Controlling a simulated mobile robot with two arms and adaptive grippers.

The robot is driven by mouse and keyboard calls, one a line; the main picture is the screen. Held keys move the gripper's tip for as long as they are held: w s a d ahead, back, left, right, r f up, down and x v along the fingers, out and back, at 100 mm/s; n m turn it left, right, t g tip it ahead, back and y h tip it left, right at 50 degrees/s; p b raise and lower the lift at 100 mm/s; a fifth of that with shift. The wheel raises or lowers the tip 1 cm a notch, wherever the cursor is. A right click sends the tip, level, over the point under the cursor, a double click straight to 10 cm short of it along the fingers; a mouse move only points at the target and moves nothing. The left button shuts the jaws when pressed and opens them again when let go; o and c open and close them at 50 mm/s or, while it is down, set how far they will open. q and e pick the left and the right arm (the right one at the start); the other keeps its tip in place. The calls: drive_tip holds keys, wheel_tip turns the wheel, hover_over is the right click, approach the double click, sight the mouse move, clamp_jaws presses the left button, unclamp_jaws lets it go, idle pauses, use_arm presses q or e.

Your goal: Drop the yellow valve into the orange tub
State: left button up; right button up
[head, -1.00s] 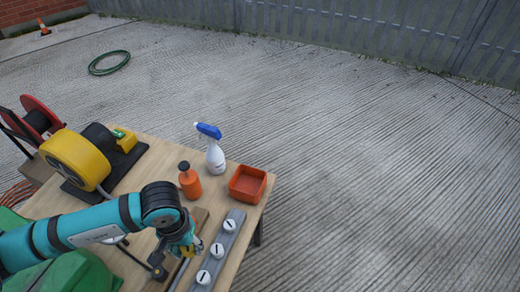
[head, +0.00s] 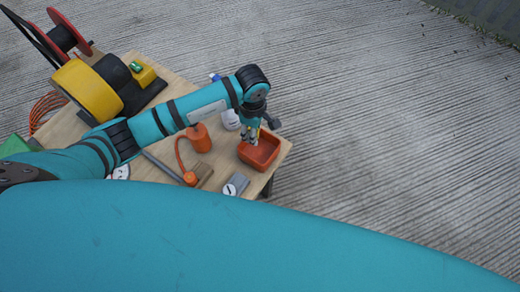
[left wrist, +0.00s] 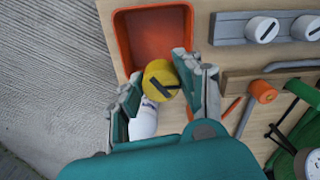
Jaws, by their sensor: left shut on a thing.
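The yellow valve (left wrist: 158,72), a round cap with a dark slot, is held between the fingertips of my left gripper (left wrist: 160,80). The orange tub (head: 271,154) is a square open container at the table's right corner. It also shows at the top of the left wrist view (left wrist: 120,45), and its visible floor is bare. The height above the tub is hard to tell. My right gripper is not in view.
A white spray bottle (head: 229,120) stands just left of the gripper, partly hidden. Concrete ground lies right of the table.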

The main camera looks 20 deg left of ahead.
use_arm(q)
wheel_tip(320, 180, down, 5)
drive_tip(key=b, duration=0.3)
drive_tip(key=shift+w, duration=0.1)
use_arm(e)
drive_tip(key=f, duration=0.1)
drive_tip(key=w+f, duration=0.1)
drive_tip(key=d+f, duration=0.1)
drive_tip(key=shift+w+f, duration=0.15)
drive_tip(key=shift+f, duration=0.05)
use_arm(q)
drive_tip(key=o, duration=1.1)
drive_tip(key=shift+r, duration=0.5)
wheel_tip(320, 180, up, 11)
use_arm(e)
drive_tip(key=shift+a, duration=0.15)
use_arm(q)
drive_tip(key=shift+d, duration=0.1)
